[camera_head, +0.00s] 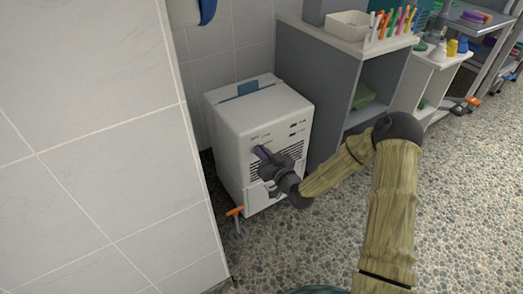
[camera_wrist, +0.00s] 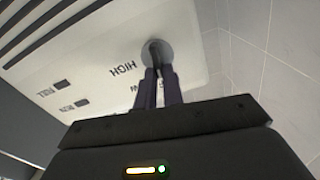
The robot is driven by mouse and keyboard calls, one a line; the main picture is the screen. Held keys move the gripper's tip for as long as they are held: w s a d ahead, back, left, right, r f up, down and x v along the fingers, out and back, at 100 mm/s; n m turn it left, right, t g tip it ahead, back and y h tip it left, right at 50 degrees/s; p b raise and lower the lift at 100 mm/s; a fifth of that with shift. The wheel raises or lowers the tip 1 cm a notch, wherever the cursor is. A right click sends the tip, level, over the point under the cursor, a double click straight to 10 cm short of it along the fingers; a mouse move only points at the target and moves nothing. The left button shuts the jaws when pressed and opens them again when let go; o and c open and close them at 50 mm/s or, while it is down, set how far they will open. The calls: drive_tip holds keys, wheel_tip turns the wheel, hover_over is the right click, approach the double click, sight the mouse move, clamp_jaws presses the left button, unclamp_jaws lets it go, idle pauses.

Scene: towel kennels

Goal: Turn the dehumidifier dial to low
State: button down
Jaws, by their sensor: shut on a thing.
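The dehumidifier (camera_head: 232,118) is a white box on the floor against the tiled wall, with a slatted front. My gripper (camera_head: 262,153) reaches its upper front. In the wrist view my gripper (camera_wrist: 160,76) has its two dark fingers shut on the round grey dial (camera_wrist: 157,50). The fingers hide part of the dial, and I cannot tell where it points. Another label, mostly covered by the fingers, shows only a letter or two. In the head view the gripper hides the dial.
A tiled wall (camera_head: 95,150) stands close on the left. A grey shelf unit (camera_head: 320,75) stands right of the dehumidifier, with a white bin (camera_head: 348,25) on top. An orange-handled object (camera_head: 236,212) is at the dehumidifier's foot. The pebbled floor (camera_head: 465,190) is clear at right.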

drive_tip(key=shift+w+d+f+m+p, duration=0.15)
drive_tip(key=shift+m+p, duration=0.95)
drive_tip(key=shift+m, duration=0.65)
drive_tip(key=shift+d+f+m+p, duration=0.15)
drive_tip(key=shift+m+p, duration=0.95)
drive_tip(key=shift+m, duration=0.65)
drive_tip(key=c, duration=1.5)
unclamp_jaws()
drive_tip(key=shift+d, duration=0.1)
drive_tip(key=p+v, duration=0.5)
drive_tip(key=v, duration=1.2)
drive_tip(key=shift+d, duration=0.1)
